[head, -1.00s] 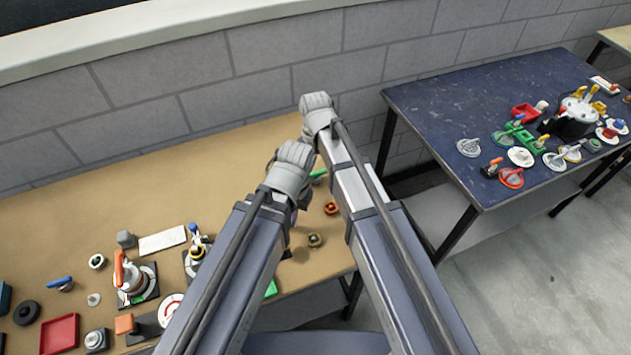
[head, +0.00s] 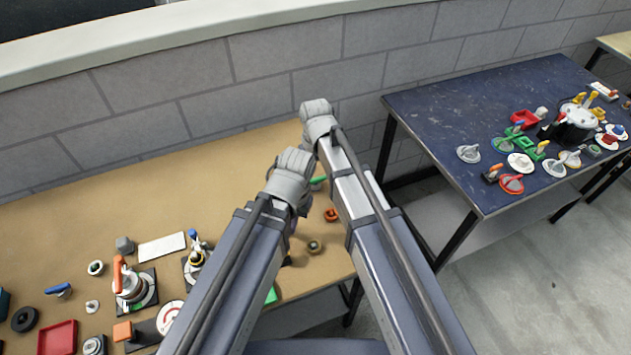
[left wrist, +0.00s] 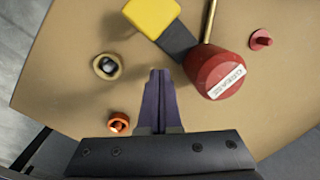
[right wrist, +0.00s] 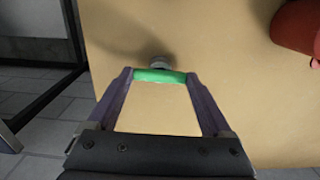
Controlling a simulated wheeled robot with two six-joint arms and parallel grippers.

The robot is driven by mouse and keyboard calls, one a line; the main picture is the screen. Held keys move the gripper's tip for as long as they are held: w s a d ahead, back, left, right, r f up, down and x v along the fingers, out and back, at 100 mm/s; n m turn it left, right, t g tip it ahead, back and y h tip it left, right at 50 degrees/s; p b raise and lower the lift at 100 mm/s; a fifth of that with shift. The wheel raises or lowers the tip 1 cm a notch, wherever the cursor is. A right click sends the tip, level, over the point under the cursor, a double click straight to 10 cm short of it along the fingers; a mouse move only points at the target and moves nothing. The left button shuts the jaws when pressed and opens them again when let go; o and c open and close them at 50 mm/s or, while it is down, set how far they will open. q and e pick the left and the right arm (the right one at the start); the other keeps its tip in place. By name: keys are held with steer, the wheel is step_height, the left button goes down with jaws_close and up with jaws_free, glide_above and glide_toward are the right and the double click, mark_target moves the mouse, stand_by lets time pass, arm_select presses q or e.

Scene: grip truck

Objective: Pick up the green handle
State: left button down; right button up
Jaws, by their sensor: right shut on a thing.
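The green handle (right wrist: 160,76) lies crosswise between the two fingertips of my right gripper (right wrist: 160,78) in the right wrist view, with a fingertip at each end. A small grey round part (right wrist: 158,62) shows just beyond it. In the head view a bit of the green handle (head: 318,181) shows between my two arms; the right fingers are hidden there. My left gripper (left wrist: 159,74) has its fingers together and empty above the tabletop, beside a dark red round part (left wrist: 216,73) and a yellow block with a dark stem (left wrist: 152,17).
The brown table (head: 210,205) holds several parts at the left, including a red tray (head: 57,338) and an orange-handled clamp (head: 130,282). An orange ring (head: 331,214) lies near my arms. A dark blue table (head: 440,105) with many parts stands right. The brown table's back is clear.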

mark_target(315, 179)
arm_select(q)
steer(key=shift+r, duration=0.15)
arm_select(e)
steer(key=shift+r, duration=0.15)
